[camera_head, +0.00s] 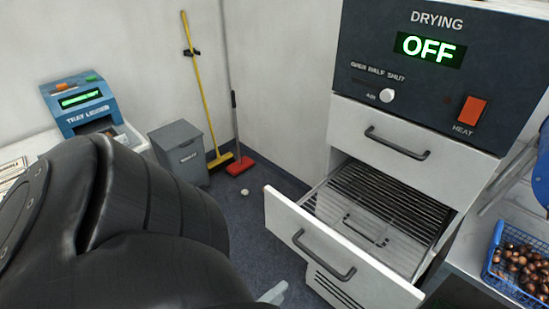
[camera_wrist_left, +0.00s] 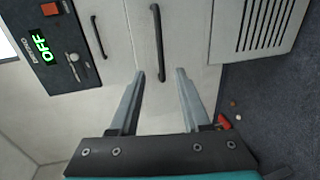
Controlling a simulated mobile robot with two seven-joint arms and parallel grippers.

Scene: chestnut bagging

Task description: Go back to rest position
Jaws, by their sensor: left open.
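My left gripper (camera_wrist_left: 159,73) is open and empty in the left wrist view. Its two grey fingers point at the white drawer front, near one end of the dark drawer handle (camera_wrist_left: 157,42). Whether they touch the front, I cannot tell. In the head view my black left arm fills the lower left, and only a pale fingertip (camera_head: 272,292) shows past it, left of the pulled-out drawer (camera_head: 290,232). A dark wire rack shows inside that drawer. My right gripper is in neither view.
The drying cabinet (camera_head: 420,75) reads OFF. A blue basket of chestnuts (camera_head: 497,270) stands on the right-hand table. A grey bin (camera_head: 180,150), a yellow broom (camera_head: 200,85) and a red-headed broom (camera_head: 240,165) stand at the back. A small pale object (camera_head: 245,192) lies on the floor.

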